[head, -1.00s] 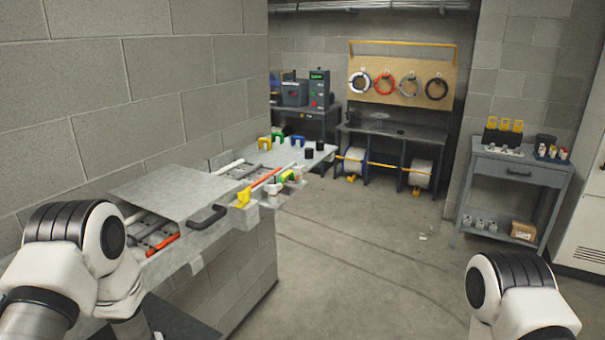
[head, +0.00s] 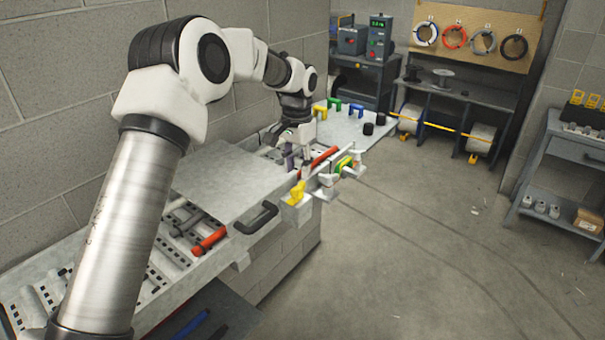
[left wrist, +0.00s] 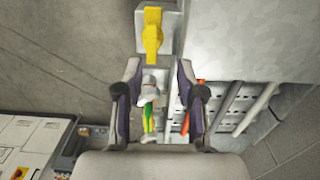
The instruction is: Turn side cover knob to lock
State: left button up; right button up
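A yellow knob (head: 296,192) sits on a grey box at the front corner of the bench, beside the flat grey cover (head: 218,182) with its black handle (head: 257,218). In the left wrist view the yellow knob (left wrist: 152,38) stands at the top, just beyond the fingertips. Which fitting is the side cover knob, I cannot tell for sure. My left gripper (head: 299,168) hangs over the bench end behind the yellow knob; in its wrist view (left wrist: 156,75) the fingers are apart. A white piece with green-yellow stripes (left wrist: 148,108) shows between them; contact is unclear. My right gripper is out of view.
Red bars (head: 210,240) and slotted grey channels lie in the open bench. A green-yellow piece (head: 343,165) sticks out at the bench end. Coloured clips and black cylinders stand on the board (head: 345,128) behind.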

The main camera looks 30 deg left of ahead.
aim_at(298, 185)
pick_arm(q)
jog(key=shift+s+d+f+p, duration=0.3)
jog(key=shift+s+d, duration=0.2)
jog(key=shift+s, duration=0.15)
jog(key=shift+s+d+f+p, duration=0.3)
jog(key=shift+s+d, duration=0.15)
jog(key=shift+s, duration=0.15)
jog(key=f, duration=0.1)
jog(key=w+a+f, duration=0.1)
jog(key=f, duration=0.1)
jog(key=shift+w+a, duration=0.15)
jog(key=shift+w, duration=0.1)
jog(key=shift+w+a+f, duration=0.15)
jog(key=shift+w, duration=0.05)
jog(key=shift+s, duration=0.1)
jog(key=c, duration=0.4)
jog(key=shift+s+d+r, duration=0.3)
jog(key=shift+d+r, duration=0.05)
jog(key=shift+d, duration=0.05)
grip_shut()
jog(key=shift+a, duration=0.1)
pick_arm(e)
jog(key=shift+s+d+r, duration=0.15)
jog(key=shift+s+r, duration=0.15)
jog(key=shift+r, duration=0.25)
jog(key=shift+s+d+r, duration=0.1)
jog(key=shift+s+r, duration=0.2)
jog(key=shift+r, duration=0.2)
